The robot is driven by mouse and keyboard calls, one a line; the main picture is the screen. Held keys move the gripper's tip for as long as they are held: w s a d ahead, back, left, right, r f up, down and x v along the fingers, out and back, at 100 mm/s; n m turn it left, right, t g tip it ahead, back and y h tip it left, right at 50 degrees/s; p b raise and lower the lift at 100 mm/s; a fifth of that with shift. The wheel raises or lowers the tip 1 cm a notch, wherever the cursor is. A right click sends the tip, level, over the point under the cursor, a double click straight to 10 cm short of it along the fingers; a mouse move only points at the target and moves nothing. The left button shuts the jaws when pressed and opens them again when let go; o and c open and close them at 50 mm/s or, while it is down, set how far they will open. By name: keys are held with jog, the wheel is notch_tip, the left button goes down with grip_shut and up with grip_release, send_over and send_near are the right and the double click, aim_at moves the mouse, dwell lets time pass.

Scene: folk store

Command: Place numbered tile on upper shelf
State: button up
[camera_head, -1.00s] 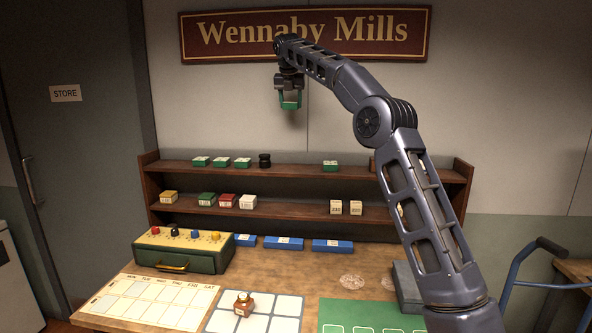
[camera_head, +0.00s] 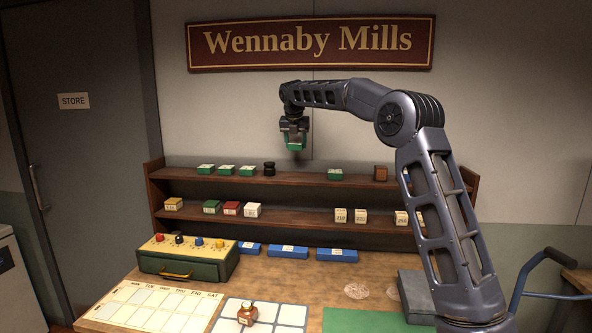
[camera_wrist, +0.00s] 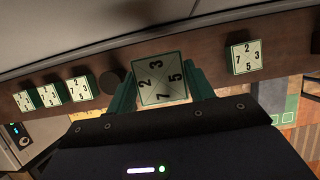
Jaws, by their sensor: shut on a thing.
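My gripper (camera_head: 294,146) is above the upper shelf (camera_head: 310,180), over the gap between a black round object (camera_head: 269,168) and a green-sided tile (camera_head: 335,174). In the wrist view its green fingers are shut on a numbered tile (camera_wrist: 162,79), cream-faced with 2, 3, 5 and 7 around a cross. The held tile appears apart from the shelf. Three similar tiles (camera_head: 226,170) stand in a row on the left of the upper shelf; they also show in the wrist view (camera_wrist: 52,94). The single tile at right shows there too (camera_wrist: 245,57).
A brown block (camera_head: 380,173) stands on the upper shelf's right. The lower shelf (camera_head: 300,219) holds coloured boxes and several white blocks (camera_head: 341,215). On the table below are a green box with knobs (camera_head: 187,261), blue trays (camera_head: 287,251) and a calendar board (camera_head: 150,305).

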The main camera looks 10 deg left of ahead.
aim_at(296, 175)
notch_tip(296, 175, down, 11)
jog(key=shift+r, duration=0.15)
dwell(0.4)
jog(key=o, duration=1)
jog(key=shift+o, duration=0.2)
